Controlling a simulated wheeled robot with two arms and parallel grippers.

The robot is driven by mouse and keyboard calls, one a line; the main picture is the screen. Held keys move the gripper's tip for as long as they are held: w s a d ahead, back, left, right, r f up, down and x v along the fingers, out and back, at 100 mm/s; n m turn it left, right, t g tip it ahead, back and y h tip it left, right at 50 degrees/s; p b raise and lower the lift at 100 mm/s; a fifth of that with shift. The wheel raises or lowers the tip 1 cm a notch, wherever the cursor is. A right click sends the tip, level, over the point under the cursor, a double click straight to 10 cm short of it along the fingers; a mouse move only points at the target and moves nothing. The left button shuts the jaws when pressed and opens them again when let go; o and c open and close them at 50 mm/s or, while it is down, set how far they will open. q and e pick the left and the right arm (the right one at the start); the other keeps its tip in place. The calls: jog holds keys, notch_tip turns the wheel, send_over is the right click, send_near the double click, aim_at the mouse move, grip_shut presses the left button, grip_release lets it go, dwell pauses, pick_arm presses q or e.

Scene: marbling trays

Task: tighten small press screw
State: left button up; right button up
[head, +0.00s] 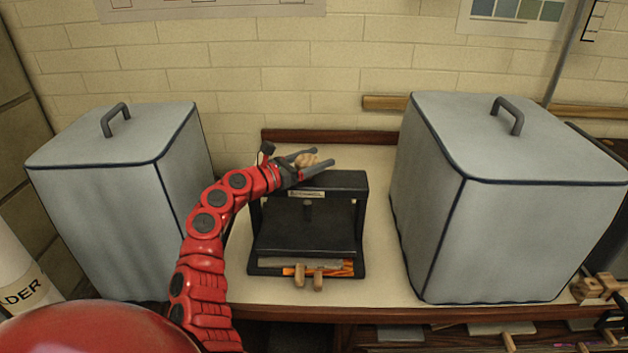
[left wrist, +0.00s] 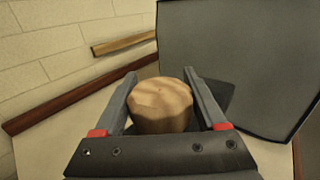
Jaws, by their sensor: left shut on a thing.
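The small press (head: 346,187) is a black frame with a dark plate and a central spindle, standing on the pale table between two grey covered boxes. A light wooden knob (head: 306,160) shows at its top, taken to be the screw's handle. My left gripper (head: 319,158) reaches over the top of the press and is shut on the knob. In the left wrist view the round knob (left wrist: 162,104) sits between the two grey fingers. The knob's join to the press is hidden. My right gripper is not in view.
A grey covered box (head: 110,205) stands left of the press and a larger one (head: 520,235) stands right. A dark wooden strip (head: 330,136) runs along the table's back. Some bare tabletop (head: 385,270) shows beside the press.

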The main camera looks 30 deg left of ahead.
pick_arm(q)
jog(key=m+g+h+b, duration=0.2)
jog(key=h+b, duration=0.1)
jog(key=m+g+h+b, duration=0.1)
jog(key=m+h, duration=0.1)
jog(key=shift+s+d+f+b, duration=0.1)
jog(key=shift+s+d+b, duration=0.2)
jog(key=shift+d, duration=0.1)
jog(key=shift+s+d+m+g+h+b, duration=0.1)
jog(key=shift+d+m+g+h+b, duration=0.05)
jog(key=shift+m+g+h+b, duration=0.6)
jog(key=shift+s+d+m+g+h+b, duration=0.1)
jog(key=shift+m+g+h+b, duration=0.35)
jog(key=shift+g+h+b, duration=0.45)
jog(key=shift+d, duration=0.1)
jog(key=o, duration=1.3)
